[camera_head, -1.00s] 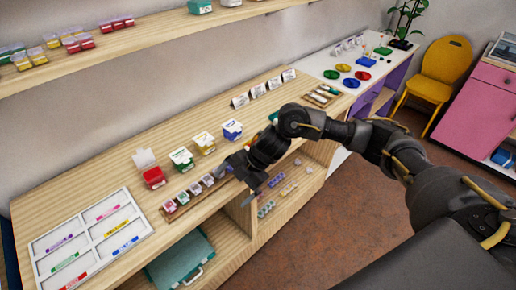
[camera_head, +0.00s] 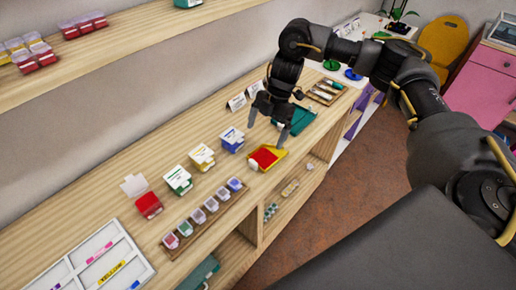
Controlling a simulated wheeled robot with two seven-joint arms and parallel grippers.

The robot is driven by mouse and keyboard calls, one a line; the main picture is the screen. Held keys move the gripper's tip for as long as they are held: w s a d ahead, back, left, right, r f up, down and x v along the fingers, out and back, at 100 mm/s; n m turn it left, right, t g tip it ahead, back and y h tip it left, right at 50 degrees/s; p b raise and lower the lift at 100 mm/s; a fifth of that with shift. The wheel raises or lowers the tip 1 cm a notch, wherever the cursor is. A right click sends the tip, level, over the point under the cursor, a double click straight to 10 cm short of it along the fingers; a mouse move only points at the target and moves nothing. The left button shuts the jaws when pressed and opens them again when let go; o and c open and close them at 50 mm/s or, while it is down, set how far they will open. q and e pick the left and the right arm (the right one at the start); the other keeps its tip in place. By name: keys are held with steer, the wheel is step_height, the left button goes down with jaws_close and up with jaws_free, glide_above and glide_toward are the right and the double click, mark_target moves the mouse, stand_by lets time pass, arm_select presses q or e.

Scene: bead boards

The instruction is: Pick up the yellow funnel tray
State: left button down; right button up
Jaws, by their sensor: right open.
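The yellow funnel tray (camera_head: 280,153) lies on the wooden counter, near its front edge. It has a red area inside, and a small white piece shows at its left end. My right gripper (camera_head: 267,134) points down just behind and above the tray, with its fingers apart and nothing between them. The fingertips look apart from the tray, though their exact height is hard to tell. My left gripper is not in view.
A teal tray (camera_head: 303,120) lies right of my right gripper. A blue-and-white box (camera_head: 231,139) stands close on the left, with yellow, green and red boxes further left. A wooden rack of small jars (camera_head: 211,206) lies along the front edge. White cards stand behind.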

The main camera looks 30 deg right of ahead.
steer(key=p, duration=0.1)
glide_above(258, 157)
steer(key=s, duration=0.2)
steer(key=f, duration=0.4)
steer(key=shift+d, duration=0.3)
steer(key=shift+w+a+f, duration=0.1)
steer(key=shift+f, duration=0.25)
steer(key=shift+a+f, duration=0.1)
steer(key=shift+f, duration=0.1)
steer(key=shift+a+f+p, duration=0.1)
steer(key=shift+f+p, duration=0.05)
steer(key=shift+p, duration=0.35)
steer(key=p+x, duration=0.1)
steer(key=x, duration=0.2)
steer(key=shift+f+p, duration=0.35)
steer(key=shift+p, duration=0.05)
steer(key=shift+a+f, duration=0.15)
steer(key=shift+f, duration=0.35)
steer(key=c, duration=1.3)
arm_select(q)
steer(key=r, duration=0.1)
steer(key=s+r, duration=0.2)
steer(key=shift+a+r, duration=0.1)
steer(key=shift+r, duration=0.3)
